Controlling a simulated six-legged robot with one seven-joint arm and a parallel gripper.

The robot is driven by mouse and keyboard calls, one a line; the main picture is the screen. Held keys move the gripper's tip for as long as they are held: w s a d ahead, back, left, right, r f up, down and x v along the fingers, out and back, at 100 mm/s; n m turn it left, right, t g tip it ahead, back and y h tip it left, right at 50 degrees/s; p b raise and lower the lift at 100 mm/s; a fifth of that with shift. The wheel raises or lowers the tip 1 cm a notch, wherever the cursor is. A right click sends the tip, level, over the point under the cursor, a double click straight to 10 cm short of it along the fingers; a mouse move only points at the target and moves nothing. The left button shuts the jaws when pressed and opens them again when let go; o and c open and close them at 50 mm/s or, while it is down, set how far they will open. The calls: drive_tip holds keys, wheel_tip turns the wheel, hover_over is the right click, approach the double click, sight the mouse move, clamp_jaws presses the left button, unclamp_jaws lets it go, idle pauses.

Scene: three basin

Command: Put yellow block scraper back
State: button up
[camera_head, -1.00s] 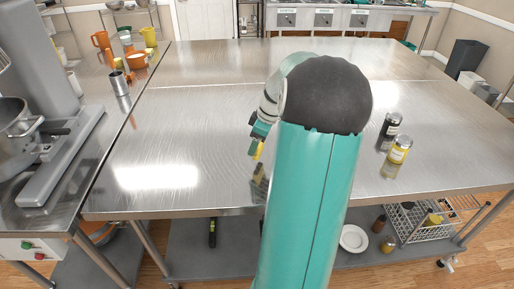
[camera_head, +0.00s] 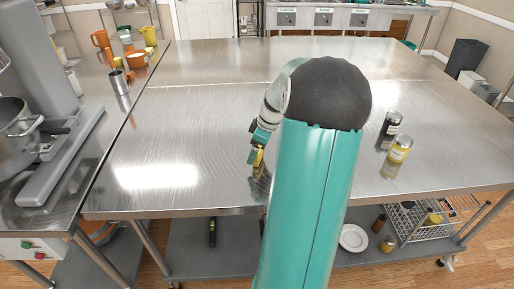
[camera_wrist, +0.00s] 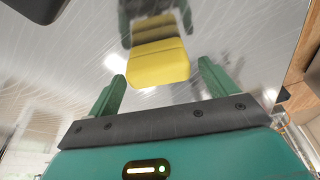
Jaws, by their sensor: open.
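The yellow block scraper (camera_wrist: 160,66) shows in the wrist view just beyond and between my two fingertips. In the head view a small patch of its yellow (camera_head: 259,157) shows beside my gripper, above the steel table (camera_head: 215,110); the rest is hidden by my arm. My gripper (camera_wrist: 162,80) is open, with one green finger on each side of the scraper. I see no clear contact between the fingers and the scraper. In the head view my gripper (camera_head: 254,155) points down close to the table's front part.
A black-labelled jar (camera_head: 389,130) and a yellow jar (camera_head: 398,151) stand right of my arm. A grey mixer (camera_head: 62,150) stands on the left counter, with orange cups and a metal cup (camera_head: 118,82) behind. The table's left and far parts are clear.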

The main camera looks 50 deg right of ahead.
drive_tip(key=v, duration=1.2)
drive_tip(key=w+a+r+m+h, duration=0.1)
drive_tip(key=w+a+r, duration=0.1)
drive_tip(key=a, duration=0.9)
drive_tip(key=w+a+r+h, duration=0.1)
drive_tip(key=w+a+r, duration=0.2)
drive_tip(key=a, duration=0.8)
drive_tip(key=s+a+m+t, duration=0.1)
drive_tip(key=s+a, duration=0.3)
drive_tip(key=a, duration=0.6)
drive_tip(key=s+a+f+m+t, duration=0.1)
drive_tip(key=s+a, duration=0.4)
drive_tip(key=a, duration=0.5)
drive_tip(key=shift+s+a+f+m+y, duration=0.25)
drive_tip(key=shift+f+m+y, duration=0.05)
drive_tip(key=shift+m+y, duration=0.1)
